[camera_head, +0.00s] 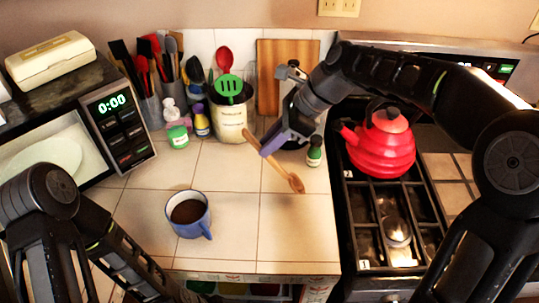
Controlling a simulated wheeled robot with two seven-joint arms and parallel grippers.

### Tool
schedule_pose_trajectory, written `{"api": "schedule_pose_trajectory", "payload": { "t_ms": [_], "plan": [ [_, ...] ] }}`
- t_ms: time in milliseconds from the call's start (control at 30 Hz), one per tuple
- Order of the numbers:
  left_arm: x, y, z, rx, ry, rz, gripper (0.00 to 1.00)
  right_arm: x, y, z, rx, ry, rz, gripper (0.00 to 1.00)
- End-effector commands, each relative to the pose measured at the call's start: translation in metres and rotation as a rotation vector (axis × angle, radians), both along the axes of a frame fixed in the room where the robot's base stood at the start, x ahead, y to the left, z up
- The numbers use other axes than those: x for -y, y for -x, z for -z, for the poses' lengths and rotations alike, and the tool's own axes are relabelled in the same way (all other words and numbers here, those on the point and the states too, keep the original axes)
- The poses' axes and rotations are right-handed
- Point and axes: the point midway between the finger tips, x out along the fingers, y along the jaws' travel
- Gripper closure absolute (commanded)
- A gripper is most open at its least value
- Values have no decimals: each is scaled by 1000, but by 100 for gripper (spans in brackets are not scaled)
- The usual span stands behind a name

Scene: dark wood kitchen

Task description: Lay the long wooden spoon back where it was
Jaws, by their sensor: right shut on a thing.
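The long wooden spoon (274,163) is held at a slant over the tiled counter. Its handle end points up and left near the cream utensil crock, and its bowl end points down and right over the tiles. My right gripper (268,147) is shut on the spoon's handle, just in front of the crock (232,122). Whether the spoon's bowl touches the tiles I cannot tell. My left arm shows at the lower left, but its gripper is out of view.
A blue mug (189,214) of dark liquid stands front left of the spoon. A red kettle (382,143) sits on the stove at right. Small bottles (315,151) and a cutting board (285,70) are near the gripper. The front middle tiles are clear.

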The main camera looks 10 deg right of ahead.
Motion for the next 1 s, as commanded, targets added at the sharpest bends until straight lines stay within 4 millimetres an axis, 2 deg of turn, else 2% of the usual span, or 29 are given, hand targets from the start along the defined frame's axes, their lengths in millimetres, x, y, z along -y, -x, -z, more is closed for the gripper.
{"api": "schedule_pose_trajectory", "payload": {
  "t_ms": [300,767,800,1000],
  "plan": [
    [2,-4,36,13,8,3,64,0,0,38,0,0,0,100],
    [3,-4,35,15,10,4,64,0,0,41,-1,0,-1,100],
    [3,-4,35,15,10,4,64,0,0,40,-1,0,-1,79],
    [3,-4,35,15,10,4,64,0,0,40,0,0,0,63]
  ]
}}
